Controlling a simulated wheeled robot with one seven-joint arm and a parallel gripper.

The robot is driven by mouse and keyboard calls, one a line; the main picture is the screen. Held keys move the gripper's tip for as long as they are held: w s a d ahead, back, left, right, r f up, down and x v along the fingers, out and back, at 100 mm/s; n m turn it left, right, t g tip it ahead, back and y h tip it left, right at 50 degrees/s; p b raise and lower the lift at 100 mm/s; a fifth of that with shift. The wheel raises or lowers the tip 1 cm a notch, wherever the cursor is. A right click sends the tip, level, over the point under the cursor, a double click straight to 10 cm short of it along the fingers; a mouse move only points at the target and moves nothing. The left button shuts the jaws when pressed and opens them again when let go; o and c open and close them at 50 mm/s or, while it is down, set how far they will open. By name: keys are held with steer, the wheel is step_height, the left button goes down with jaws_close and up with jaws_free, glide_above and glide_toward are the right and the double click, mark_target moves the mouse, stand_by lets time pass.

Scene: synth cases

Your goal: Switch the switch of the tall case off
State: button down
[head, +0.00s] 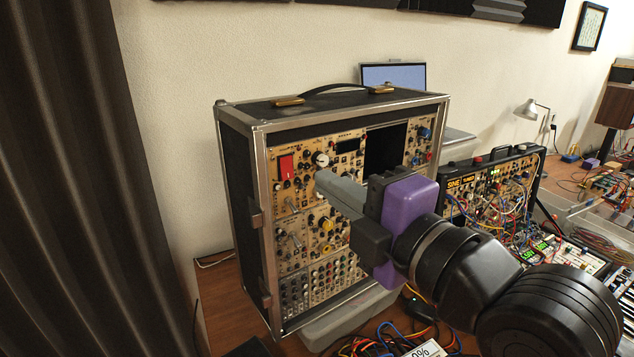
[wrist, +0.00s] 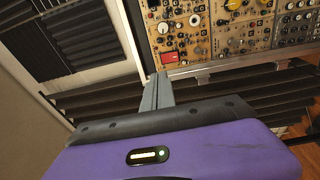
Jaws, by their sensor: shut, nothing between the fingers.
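The tall case (head: 240,165) stands on the wooden table at the left in the head view, its tan panel full of knobs, sockets and levers. A red switch (head: 286,167) sits at the panel's upper left; it also shows in the wrist view (wrist: 170,57). I cannot tell its on or off position. My gripper (head: 321,178) is shut and empty, its grey fingers pointing at the panel, right of the red switch and slightly lower in the head view. In the wrist view the fingertips (wrist: 160,76) appear just beside the switch; contact cannot be told. My gripper hides part of the panel.
A lower synth case (head: 505,185) with tangled patch cables stands to the right. Loose cables (head: 385,340) lie in front of the tall case.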

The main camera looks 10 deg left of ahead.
steer(key=b+v, duration=0.1)
steer(key=v, duration=0.3)
steer(key=shift+s+d+r, duration=0.15)
steer(key=shift+s+d, duration=0.1)
steer(key=shift+d, duration=0.05)
